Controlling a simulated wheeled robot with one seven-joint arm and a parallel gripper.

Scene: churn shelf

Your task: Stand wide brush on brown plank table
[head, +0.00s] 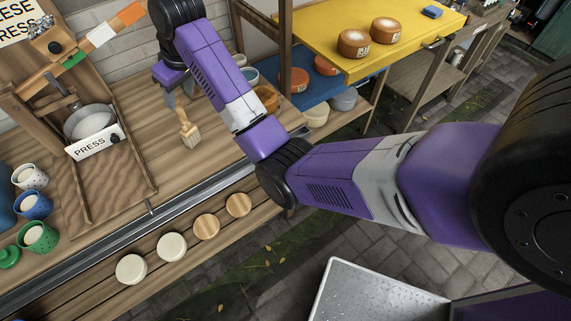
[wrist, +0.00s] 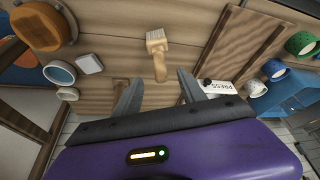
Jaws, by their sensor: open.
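The wide brush (head: 190,135) has a pale wooden handle and light bristles. In the head view it is on the brown plank table (head: 150,105), bristles lower and handle up towards my gripper; whether it stands or lies I cannot tell for sure. My gripper (head: 177,88) is open and empty just beyond the handle's top in the head view. In the wrist view the brush (wrist: 157,45) is beyond the open fingers (wrist: 158,88), its handle end pointing towards the gap between them. No contact is visible.
The press (head: 95,125) stands left of the brush, with several mugs (head: 36,206) further left. Bowls (head: 266,98) are on the right. A yellow shelf (head: 380,40) holds two cheeses (head: 354,43). Round discs (head: 172,247) line the front ledge. Planks around the brush are clear.

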